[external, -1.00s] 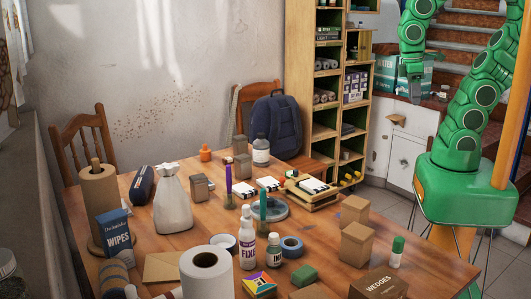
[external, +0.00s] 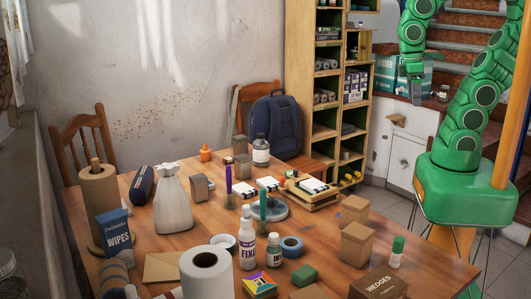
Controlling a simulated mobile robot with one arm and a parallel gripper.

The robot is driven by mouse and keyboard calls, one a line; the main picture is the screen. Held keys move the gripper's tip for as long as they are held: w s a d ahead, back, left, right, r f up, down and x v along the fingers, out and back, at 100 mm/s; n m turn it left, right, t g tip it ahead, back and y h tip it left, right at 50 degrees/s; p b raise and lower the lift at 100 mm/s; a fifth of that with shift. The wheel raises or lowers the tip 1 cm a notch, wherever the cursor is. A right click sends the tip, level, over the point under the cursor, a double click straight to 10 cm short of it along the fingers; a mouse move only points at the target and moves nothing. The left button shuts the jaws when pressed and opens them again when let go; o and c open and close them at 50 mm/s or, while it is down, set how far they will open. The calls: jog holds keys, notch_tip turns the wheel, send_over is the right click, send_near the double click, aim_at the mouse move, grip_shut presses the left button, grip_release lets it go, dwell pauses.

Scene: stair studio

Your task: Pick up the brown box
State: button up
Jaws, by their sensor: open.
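Several brown boxes stand on the wooden table (external: 200,243); I cannot tell which one the task means. A brown box marked WEDGES (external: 379,284) is at the front right edge. My gripper (external: 416,98) hangs fingers down, open and empty, beyond the table's right side, apart from every box.
A white bag (external: 173,205), a glue bottle (external: 247,240), a paper roll (external: 206,274) and a green-capped bottle (external: 397,252) crowd the table. A shelf unit (external: 327,90) stands behind it, and a backpack (external: 277,125) rests at the back chair. Some bare tabletop shows at right.

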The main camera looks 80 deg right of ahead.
jog(key=o, duration=0.4)
jog(key=shift+o, duration=0.2)
jog(key=n+t, duration=0.2)
jog(key=n, duration=0.9)
send_over(357, 201)
jog(key=f, duration=1.9)
jog(key=shift+w+d, duration=0.2)
jog(key=shift+w, duration=0.05)
jog(key=shift+a+f+n, duration=0.3)
jog(key=shift+s+f, duration=0.2)
jog(key=shift+f, duration=3.6)
